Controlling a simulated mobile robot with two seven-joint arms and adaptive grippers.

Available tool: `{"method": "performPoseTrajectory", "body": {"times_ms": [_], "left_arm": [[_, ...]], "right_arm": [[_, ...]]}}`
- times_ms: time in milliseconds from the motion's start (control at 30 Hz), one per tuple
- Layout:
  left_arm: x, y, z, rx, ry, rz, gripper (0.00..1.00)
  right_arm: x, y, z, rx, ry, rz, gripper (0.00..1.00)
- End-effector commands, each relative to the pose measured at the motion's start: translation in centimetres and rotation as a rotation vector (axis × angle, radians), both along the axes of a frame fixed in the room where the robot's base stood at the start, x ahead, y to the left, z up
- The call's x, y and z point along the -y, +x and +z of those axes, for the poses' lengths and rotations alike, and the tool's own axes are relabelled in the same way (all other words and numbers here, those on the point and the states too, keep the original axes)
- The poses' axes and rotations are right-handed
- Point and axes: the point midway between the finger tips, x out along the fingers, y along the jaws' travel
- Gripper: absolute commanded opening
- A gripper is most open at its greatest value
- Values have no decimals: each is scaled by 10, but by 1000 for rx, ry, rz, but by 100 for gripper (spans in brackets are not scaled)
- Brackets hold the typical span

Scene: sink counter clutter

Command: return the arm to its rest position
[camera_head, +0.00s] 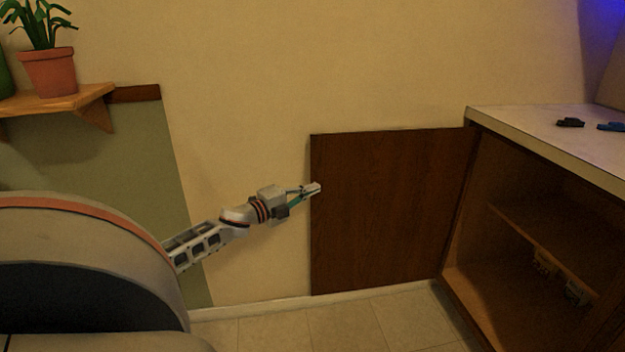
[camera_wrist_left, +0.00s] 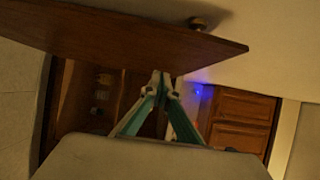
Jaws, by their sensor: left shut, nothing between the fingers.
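My left gripper (camera_head: 314,188) is in the middle of the head view, at the left edge of an open brown cabinet door (camera_head: 390,210). In the left wrist view its fingers (camera_wrist_left: 160,84) meet at the tips, and nothing shows between them. The door (camera_wrist_left: 120,32) fills the upper part of the wrist view, close to the fingertips. I cannot tell whether the gripper touches the door. My left arm (camera_head: 205,240) reaches in from the lower left. My right gripper is in neither view.
The open cabinet (camera_head: 540,235) on the right has a shelf and small items inside. Two small dark objects (camera_head: 570,122) lie on the countertop (camera_head: 540,130). A potted plant (camera_head: 48,70) stands on a wall shelf (camera_head: 60,102) at the upper left. The tiled floor (camera_head: 350,318) in front is clear.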

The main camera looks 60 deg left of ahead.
Motion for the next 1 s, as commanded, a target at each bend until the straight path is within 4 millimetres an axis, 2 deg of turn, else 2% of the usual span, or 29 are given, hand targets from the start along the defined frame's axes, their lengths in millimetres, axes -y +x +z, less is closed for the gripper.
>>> {"method": "performPoseTrajectory", "body": {"times_ms": [33, 200, 433, 667, 1000], "left_arm": [[-2, -10, 5, 5, 0, 2, 0], [-8, -43, 5, 5, 1, 2, 0], [-13, -75, 4, 4, 1, 1, 0], [-15, -85, 2, 1, 2, 1, 0], [-15, -85, 1, 1, 2, 1, 0]], "right_arm": [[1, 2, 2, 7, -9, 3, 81], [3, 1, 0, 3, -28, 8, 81], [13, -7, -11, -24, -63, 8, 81], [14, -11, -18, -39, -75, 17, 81], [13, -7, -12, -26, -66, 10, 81]]}}
